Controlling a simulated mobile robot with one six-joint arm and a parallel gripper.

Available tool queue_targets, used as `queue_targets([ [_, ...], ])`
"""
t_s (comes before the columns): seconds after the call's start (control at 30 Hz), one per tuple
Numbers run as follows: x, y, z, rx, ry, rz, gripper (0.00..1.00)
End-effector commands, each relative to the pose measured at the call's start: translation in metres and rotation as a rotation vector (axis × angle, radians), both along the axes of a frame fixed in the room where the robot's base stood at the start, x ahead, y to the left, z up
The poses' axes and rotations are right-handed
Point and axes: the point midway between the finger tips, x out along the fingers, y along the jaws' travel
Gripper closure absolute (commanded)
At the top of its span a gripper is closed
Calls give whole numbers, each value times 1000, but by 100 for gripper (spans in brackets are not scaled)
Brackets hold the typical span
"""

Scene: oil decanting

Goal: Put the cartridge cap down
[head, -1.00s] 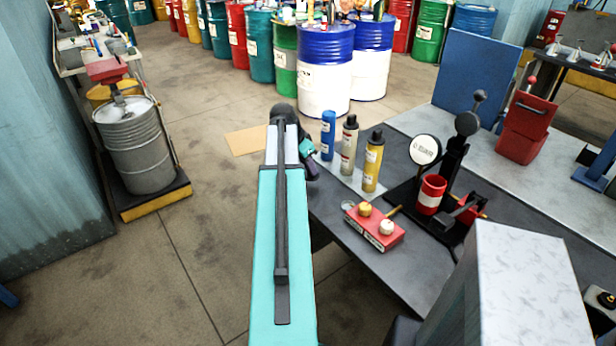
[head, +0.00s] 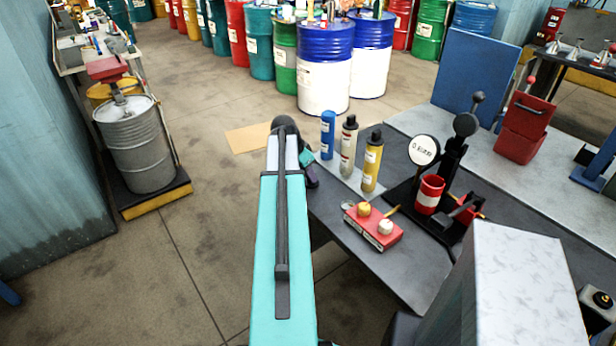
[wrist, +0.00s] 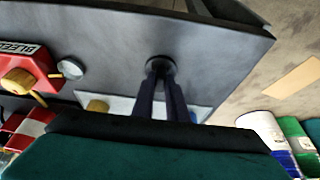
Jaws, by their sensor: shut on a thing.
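In the wrist view, my gripper (wrist: 161,88) has its two dark fingers close together on a small dark round cap (wrist: 160,63). The cap appears over the dark grey bench top (wrist: 210,55); I cannot tell whether it touches it. A blue cartridge (head: 327,135), a grey cartridge (head: 348,150) and a yellow cartridge (head: 371,165) stand upright in a row on a light strip, right of my arm's far end.
A red block with round knobs (head: 373,228) sits on the bench, also in the wrist view (wrist: 22,72). A black stand (head: 446,205) holding a red-and-white cup (head: 429,195) is farther right. Bare bench surrounds the cap in the wrist view.

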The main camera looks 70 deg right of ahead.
Motion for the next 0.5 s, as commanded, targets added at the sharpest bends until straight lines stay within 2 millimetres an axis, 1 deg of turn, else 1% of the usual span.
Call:
queue_targets([
  [0.17, 0, 0, -4, 0, 0, 0, 100],
  [0.2, 0, 0, -3, 0, 0, 0, 84],
  [0.3, 0, 0, -3, 0, 0, 0, 68],
  [0.5, 0, 0, -3, 0, 0, 0, 68],
])
